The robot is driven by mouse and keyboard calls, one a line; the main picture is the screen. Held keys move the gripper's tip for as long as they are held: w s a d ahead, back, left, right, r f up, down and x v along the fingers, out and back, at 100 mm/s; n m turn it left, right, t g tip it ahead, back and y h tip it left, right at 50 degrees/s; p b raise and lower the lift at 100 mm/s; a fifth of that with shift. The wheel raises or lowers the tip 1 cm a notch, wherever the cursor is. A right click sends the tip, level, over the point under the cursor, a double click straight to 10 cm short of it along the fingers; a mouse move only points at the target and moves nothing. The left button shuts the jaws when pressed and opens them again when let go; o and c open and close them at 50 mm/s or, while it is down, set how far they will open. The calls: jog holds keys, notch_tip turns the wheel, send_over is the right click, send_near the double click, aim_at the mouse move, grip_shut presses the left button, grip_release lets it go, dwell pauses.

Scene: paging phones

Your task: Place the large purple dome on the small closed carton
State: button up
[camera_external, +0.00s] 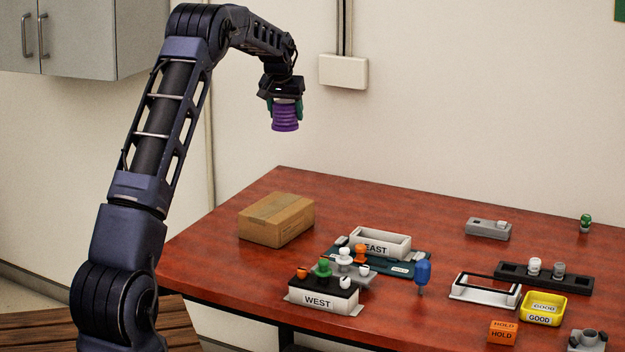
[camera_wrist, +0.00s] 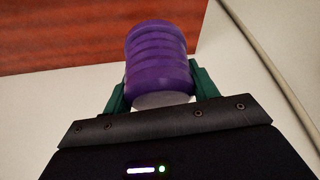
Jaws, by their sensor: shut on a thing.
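My gripper (camera_external: 285,108) is shut on a ribbed purple dome (camera_external: 285,118) and holds it high in the air, above the back left of the table. In the wrist view the purple dome (camera_wrist: 158,58) sits between the green fingers of my gripper (camera_wrist: 160,92), with a pale part at its near end. A closed brown cardboard carton (camera_external: 277,220) stands on the table at the back left. The dome is well above the carton and apart from it. The carton does not show in the wrist view.
On the red-brown table (camera_external: 210,282), right of the carton, stand a white WEST box (camera_external: 318,300) with small coloured pieces near it and an EAST box (camera_external: 375,247). A blue piece (camera_external: 422,273), a yellow GOOD bin (camera_external: 543,309) and an orange HOLD block (camera_external: 502,333) are farther right.

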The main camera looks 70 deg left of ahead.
jog(key=s+d+r, duration=0.4)
jog(key=d+r, duration=0.1)
jog(key=d, duration=0.4)
jog(key=r+m, duration=0.1)
jog(key=m, duration=0.1)
send_over(282, 202)
jog(key=s+d, duration=0.1)
jog(key=s, duration=0.1)
jog(key=shift+t, duration=0.3)
jog(key=f, duration=1.9)
jog(key=shift+w+d+f, duration=0.15)
jog(key=shift+w+f, duration=0.1)
jog(key=shift+f, duration=0.1)
jog(key=o, duration=1)
jog(key=v, duration=1.2)
